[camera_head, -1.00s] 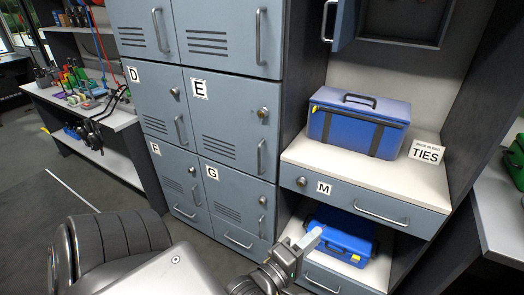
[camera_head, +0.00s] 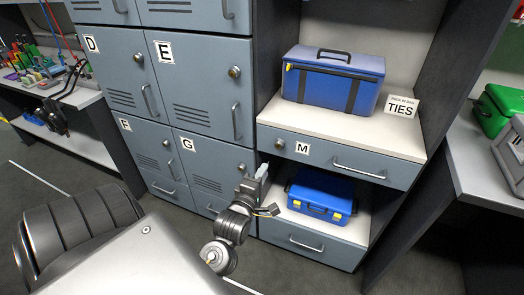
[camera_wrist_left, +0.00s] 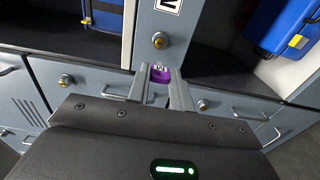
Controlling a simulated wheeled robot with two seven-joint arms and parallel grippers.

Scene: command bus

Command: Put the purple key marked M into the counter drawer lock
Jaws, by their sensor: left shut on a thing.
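The counter drawer (camera_head: 390,169) has a white M label (camera_head: 302,148) and a round lock (camera_head: 280,144) at its left end. In the left wrist view the lock (camera_wrist_left: 160,40) lies just beyond my fingertips, with part of the label (camera_wrist_left: 168,5) above it. My left gripper (camera_head: 262,173) is in front of the cabinet, below and left of the lock. It is shut on the purple key (camera_wrist_left: 160,73), whose marked face shows between the fingers. The key's far end is hard to make out; it appears apart from the lock. My right gripper is out of view.
A blue toolbox (camera_head: 330,80) and a TIES sign (camera_head: 402,106) stand on the counter. A smaller blue case (camera_head: 325,192) sits on the shelf below the drawer. Lettered lockers (camera_head: 205,100) stand left of the drawer. A side table (camera_head: 475,160) is at right.

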